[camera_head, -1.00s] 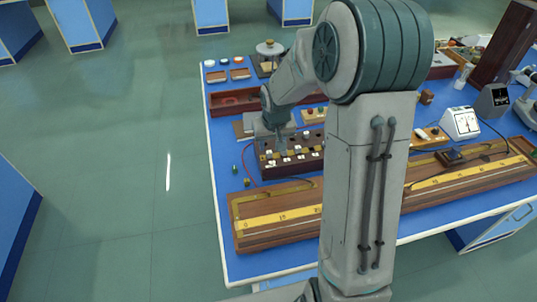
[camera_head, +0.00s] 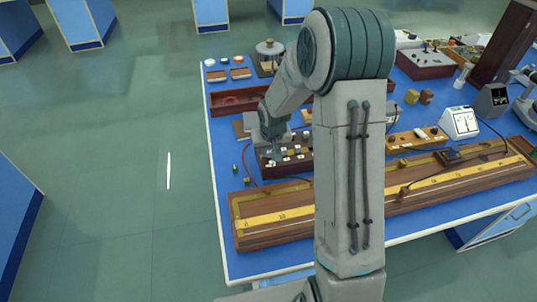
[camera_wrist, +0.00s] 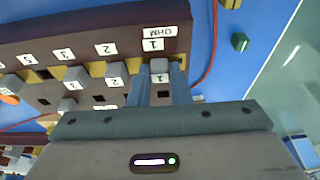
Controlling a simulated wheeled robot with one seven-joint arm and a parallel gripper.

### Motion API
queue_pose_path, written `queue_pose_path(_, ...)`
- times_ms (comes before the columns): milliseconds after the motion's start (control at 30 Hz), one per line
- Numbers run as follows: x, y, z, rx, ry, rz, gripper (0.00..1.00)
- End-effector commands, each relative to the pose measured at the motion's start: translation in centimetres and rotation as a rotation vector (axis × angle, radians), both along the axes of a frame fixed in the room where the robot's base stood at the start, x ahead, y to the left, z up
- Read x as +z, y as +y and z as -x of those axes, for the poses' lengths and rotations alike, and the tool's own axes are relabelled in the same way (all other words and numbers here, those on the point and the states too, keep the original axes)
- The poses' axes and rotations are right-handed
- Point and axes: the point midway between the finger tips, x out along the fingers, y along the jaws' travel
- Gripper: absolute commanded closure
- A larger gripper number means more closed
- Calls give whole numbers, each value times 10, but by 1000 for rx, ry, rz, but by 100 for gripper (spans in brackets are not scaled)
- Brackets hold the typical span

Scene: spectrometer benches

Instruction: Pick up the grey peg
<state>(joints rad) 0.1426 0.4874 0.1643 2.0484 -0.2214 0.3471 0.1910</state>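A dark brown resistance box (camera_head: 295,169) stands on the blue bench, partly hidden by my arm. In the wrist view the box (camera_wrist: 95,38) carries white number labels, yellow brass blocks and several grey pegs. One grey peg (camera_wrist: 159,66) sits upright by the "1" label near "OHM". My gripper (camera_wrist: 160,75) is over the box, with one finger on each side of this peg. The fingers look open, with the peg between their tips; contact is hard to make out. In the head view my gripper (camera_head: 272,158) is low over the box's left end.
A long wooden board with a yellow scale (camera_head: 280,216) lies in front of the box. A red wire (camera_wrist: 214,45) and a small green piece (camera_wrist: 240,42) lie beside it. Other grey pegs (camera_wrist: 72,78) stand close by. Open trays (camera_head: 235,101) are behind.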

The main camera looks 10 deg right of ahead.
Motion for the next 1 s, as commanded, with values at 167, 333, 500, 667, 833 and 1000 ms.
queue_pose_path(167, 0, 0, 0, 0, 0, 0, 100)
queue_pose_path(333, 1, 0, 0, 0, 0, 0, 100)
queue_pose_path(500, 11, 0, -1, 0, -2, 0, 100)
queue_pose_path(667, 35, 0, -1, -1, -6, 1, 100)
queue_pose_path(833, 58, -31, 0, -8, -3, 0, 100)
queue_pose_path(1000, 81, -70, 1, -7, -3, 0, 100)
